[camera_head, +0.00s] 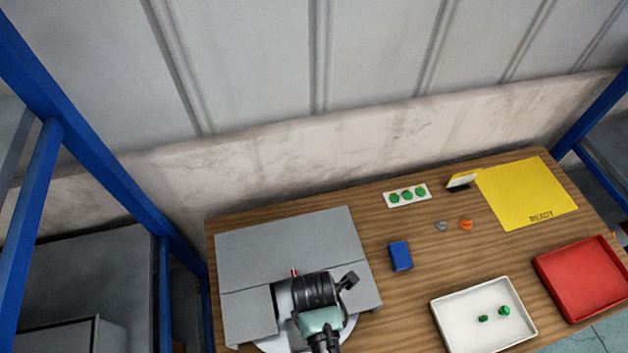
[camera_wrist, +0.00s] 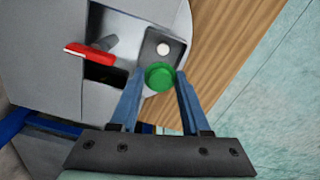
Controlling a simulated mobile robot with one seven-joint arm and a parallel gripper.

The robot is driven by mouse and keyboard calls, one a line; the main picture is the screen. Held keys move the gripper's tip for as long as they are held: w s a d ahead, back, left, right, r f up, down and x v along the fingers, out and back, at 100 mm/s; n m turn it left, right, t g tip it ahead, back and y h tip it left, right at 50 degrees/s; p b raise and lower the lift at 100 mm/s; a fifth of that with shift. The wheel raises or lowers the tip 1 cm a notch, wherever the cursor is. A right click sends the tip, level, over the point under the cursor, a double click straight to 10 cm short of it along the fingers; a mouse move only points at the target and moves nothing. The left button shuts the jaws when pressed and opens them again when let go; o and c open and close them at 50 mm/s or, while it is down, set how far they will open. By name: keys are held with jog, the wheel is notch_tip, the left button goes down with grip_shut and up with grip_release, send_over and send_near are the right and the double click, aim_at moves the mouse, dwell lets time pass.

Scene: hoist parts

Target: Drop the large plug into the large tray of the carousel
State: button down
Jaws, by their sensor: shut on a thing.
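In the wrist view, my gripper (camera_wrist: 160,82) is shut on a green plug (camera_wrist: 160,76), a round piece seen end-on between the two blue fingertips. The plug is over the near end of a dark grey tray (camera_wrist: 150,48), which has a white round spot at its far end. Whether the plug touches the tray, I cannot tell. The light grey carousel (camera_wrist: 185,20) surrounds this tray. In the head view, my arm covers most of the carousel (camera_head: 270,346) and hides the gripper and held plug.
A red part (camera_wrist: 88,53) and a dark opening (camera_wrist: 105,74) lie left of the plug. A grey cover (camera_head: 285,245) stands behind the carousel. A blue block (camera_head: 400,256), a white tray (camera_head: 485,342) with two green pieces, a red tray (camera_head: 585,280) and a yellow mat (camera_head: 525,190) lie rightward.

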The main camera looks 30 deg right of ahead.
notch_tip(320, 180, down, 2)
jog(key=shift+f+b, duration=0.1)
jog(key=shift+b, duration=0.5)
jog(key=shift+c, duration=1.4)
grip_release()
notch_tip(320, 180, up, 13)
jog(key=shift+b, duration=0.35)
